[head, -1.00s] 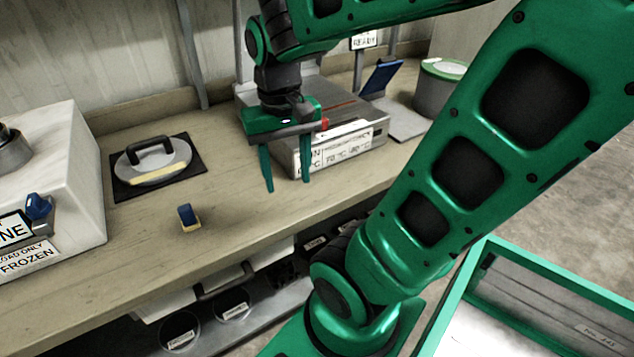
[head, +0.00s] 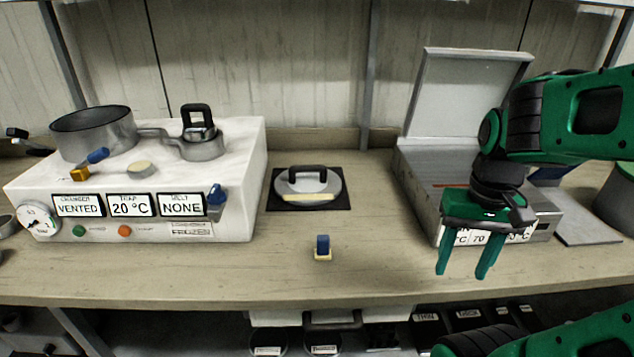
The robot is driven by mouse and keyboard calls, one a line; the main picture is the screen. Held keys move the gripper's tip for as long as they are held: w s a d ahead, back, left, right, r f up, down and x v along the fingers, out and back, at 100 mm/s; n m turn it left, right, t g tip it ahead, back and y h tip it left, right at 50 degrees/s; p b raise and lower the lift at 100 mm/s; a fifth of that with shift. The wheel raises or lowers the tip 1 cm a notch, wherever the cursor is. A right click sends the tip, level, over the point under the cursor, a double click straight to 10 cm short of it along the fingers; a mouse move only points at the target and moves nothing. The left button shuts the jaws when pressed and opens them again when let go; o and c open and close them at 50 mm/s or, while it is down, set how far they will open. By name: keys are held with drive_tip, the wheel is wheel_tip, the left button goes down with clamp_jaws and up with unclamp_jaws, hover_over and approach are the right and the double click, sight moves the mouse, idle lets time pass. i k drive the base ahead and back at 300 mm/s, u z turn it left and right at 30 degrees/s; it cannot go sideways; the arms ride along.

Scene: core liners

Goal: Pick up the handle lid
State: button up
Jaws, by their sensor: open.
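The handle lid (head: 325,186) is a round grey disc with a black bar handle (head: 306,172) on top and a pale yellow strip along its front edge. It lies flat on a black square mat (head: 343,203) in the middle of the bench. My gripper (head: 462,274) is open and empty, pointing down. It is to the right of the lid, in front of the open grey box, and apart from both.
A white unit (head: 235,160) with a pot (head: 95,135) and labels stands left of the lid. A small blue-and-yellow block (head: 322,247) sits in front of it. The grey box (head: 415,165) with raised cover stands right. Bare bench (head: 385,235) lies between.

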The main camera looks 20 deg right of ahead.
sight(305, 184)
drive_tip(key=u, duration=1.6)
drive_tip(key=k, duration=0.9)
drive_tip(key=z, duration=1.1)
drive_tip(key=i, duration=1)
drive_tip(key=u, duration=0.05)
